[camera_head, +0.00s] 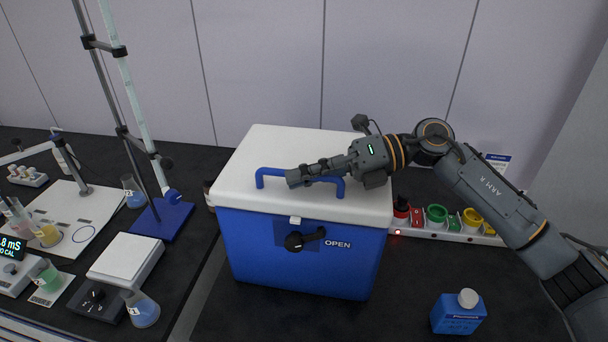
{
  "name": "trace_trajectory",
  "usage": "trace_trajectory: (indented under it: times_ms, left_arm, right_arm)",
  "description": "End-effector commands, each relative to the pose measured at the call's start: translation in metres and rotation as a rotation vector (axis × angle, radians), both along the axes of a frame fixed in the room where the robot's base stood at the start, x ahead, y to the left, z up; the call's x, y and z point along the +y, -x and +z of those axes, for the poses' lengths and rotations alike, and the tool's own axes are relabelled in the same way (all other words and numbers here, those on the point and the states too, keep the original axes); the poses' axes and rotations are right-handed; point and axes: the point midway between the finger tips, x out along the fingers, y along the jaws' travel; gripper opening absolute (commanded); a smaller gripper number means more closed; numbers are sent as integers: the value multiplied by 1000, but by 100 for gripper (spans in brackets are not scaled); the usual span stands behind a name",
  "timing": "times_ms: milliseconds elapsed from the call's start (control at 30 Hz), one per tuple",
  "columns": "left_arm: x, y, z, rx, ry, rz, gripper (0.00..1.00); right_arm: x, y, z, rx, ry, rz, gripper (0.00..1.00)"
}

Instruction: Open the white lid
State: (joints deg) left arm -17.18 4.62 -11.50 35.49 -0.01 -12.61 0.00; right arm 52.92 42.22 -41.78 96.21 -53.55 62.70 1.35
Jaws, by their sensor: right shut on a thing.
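The white lid (265,146) sits flat on top of a blue box (255,260) in the middle of the view. A blue handle (262,174) rises from the lid toward its front. My right gripper (297,177) comes in from the right and is shut on the handle's bar, hiding part of it. A black latch knob (294,242) is on the box's front, and its lever points right toward the word OPEN. The lid looks closed on the box. My left gripper is not in view.
A blue bottle with a white cap (458,313) stands at front right. A rack (447,233) with coloured round parts is right of the box. A burette stand (164,218), a balance (126,259) and flasks stand on the left. Dark bench is clear in front of the box.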

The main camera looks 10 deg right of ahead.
Motion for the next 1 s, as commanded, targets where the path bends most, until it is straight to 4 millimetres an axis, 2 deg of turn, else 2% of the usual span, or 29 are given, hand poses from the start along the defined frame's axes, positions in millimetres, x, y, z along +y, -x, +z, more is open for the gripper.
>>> trace_trajectory:
  times_ms: [167,367,700,1000]
  left_arm:
    - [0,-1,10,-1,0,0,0]
    - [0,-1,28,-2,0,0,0]
    - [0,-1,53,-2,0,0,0]
    - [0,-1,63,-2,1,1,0]
  right_arm:
    - [-1,-5,17,51,-17,-1,0]
    - [-5,-17,48,173,-58,-1,0]
    - [-15,-49,96,410,-136,-2,0]
    - [-23,-71,117,544,-179,-2,0]
